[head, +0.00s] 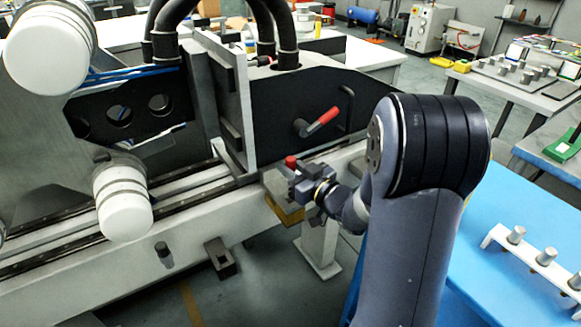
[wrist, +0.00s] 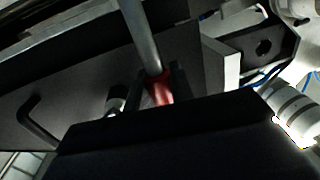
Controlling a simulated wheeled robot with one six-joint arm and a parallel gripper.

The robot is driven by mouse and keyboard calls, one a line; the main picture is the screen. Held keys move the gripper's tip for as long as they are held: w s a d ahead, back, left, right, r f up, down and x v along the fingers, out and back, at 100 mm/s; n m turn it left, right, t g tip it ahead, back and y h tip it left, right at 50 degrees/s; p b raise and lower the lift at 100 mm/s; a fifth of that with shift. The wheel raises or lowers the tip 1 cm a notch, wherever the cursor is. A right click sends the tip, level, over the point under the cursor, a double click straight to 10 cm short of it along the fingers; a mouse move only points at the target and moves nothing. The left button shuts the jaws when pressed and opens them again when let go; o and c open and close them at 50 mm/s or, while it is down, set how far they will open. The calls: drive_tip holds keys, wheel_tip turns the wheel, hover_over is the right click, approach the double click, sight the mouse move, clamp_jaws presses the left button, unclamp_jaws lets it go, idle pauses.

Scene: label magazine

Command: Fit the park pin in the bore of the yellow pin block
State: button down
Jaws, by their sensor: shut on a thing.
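My gripper (head: 294,177) is shut on the park pin, whose red head (head: 291,161) shows just above the fingers in the head view. In the wrist view the pin is a grey metal shaft (wrist: 140,35) with a red end held between the dark fingers (wrist: 161,88). The yellow pin block (head: 284,212) is just below my gripper, beside the machine bed, and is partly covered by the gripper. Its bore is hidden. I cannot tell whether the pin's tip is touching the block.
A red-handled lever (head: 322,120) sticks out of the black plate behind my gripper. The pale machine bed (head: 190,230) runs to the left. A white post (head: 318,245) stands below the gripper. A blue table (head: 490,245) with a rack of metal pegs is at right.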

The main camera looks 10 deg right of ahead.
drive_tip(key=shift+f+b, duration=3.65)
drive_tip(key=shift+f, duration=0.25)
drive_tip(key=c, duration=1.1)
unclamp_jaws()
drive_tip(key=shift+c, duration=0.2)
drive_tip(key=v, duration=1)
drive_tip(key=shift+s+d+p, duration=0.15)
drive_tip(key=shift+s+p, duration=0.2)
drive_tip(key=shift+p, duration=0.1)
drive_tip(key=b+x, duration=0.1)
drive_tip(key=x, duration=0.9)
drive_tip(key=shift+w+a, duration=0.2)
drive_tip(key=shift+w, duration=0.1)
drive_tip(key=shift+r+p, duration=0.5)
drive_tip(key=shift+p, duration=0.05)
drive_tip(key=shift+f, duration=0.1)
